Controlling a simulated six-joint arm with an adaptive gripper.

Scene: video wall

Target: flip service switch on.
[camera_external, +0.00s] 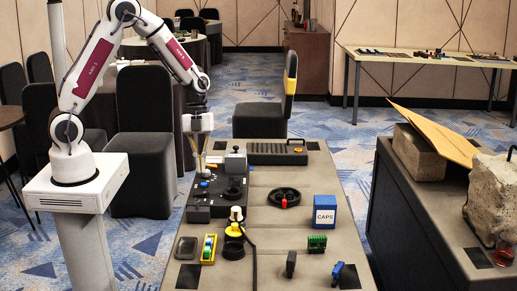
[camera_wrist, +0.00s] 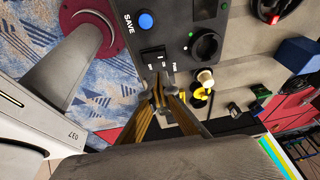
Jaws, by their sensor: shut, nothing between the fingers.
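A dark control panel (camera_external: 204,213) lies on the near left part of the long grey table. In the wrist view the panel (camera_wrist: 186,18) carries a blue button (camera_wrist: 146,21) marked SAVE and a small black switch (camera_wrist: 153,58) below it. The small lettering by the switch is too blurred to read, and I cannot tell its position. My gripper (camera_external: 200,171) points down over the panel's far left part, near the blue button (camera_external: 204,184). In the wrist view my gripper (camera_wrist: 159,88) is shut and empty, its tips just below the switch; contact cannot be told.
A round black knob (camera_wrist: 206,46) is right of the switch. A yellow-and-black device with a cable (camera_external: 235,230) stands nearer the camera. A black wheel with a red knob (camera_external: 284,197) and a blue CAPS box (camera_external: 325,212) lie to the right. The table's middle strip is mostly clear.

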